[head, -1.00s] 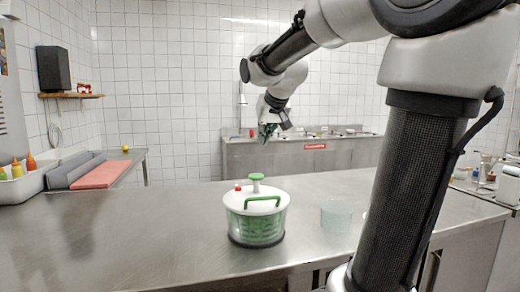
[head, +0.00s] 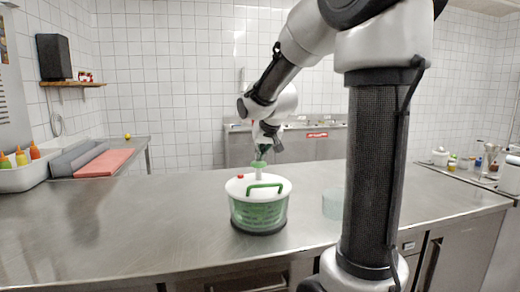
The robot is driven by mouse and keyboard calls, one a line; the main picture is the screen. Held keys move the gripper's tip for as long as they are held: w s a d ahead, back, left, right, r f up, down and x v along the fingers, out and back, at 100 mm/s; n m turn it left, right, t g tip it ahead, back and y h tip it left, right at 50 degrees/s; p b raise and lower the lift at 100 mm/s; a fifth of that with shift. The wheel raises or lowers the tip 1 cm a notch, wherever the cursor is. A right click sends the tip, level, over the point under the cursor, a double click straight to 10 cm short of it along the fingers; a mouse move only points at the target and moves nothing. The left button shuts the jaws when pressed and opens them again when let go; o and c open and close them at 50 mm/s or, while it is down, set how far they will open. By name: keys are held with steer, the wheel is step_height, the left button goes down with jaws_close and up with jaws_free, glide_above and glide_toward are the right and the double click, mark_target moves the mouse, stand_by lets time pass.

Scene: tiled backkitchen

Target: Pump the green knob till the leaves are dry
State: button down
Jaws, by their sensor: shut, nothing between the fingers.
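The salad spinner (head: 258,211) stands upright on the steel counter, with a clear bowl, a green basket inside and a white lid. A green handle (head: 265,186) lies across the front of the lid and a small red button (head: 240,176) sits at its left. The green knob (head: 258,165) stands up on a pale stem at the lid's middle. My gripper (head: 262,154) points down, shut and empty, just over the knob. I cannot tell whether it touches the knob. The leaves cannot be made out through the bowl.
A clear glass bowl (head: 333,203) stands right of the spinner, partly hidden by my arm. A red cutting board (head: 104,162) and a white bin with sauce bottles (head: 22,172) are at the left. The counter (head: 130,225) left of the spinner is clear.

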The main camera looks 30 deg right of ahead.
mark_target(260, 163)
steer(key=shift+f, duration=0.1)
steer(key=shift+f, duration=1.9)
steer(key=shift+r, duration=0.35)
steer(key=r, duration=0.4)
steer(key=shift+s+d+r, duration=0.2)
steer(key=shift+s+r, duration=0.1)
steer(key=shift+r, duration=0.05)
steer(key=v, duration=0.8)
steer(key=shift+s+r, duration=0.2)
steer(key=shift+s, duration=0.05)
steer(key=shift+a, duration=0.2)
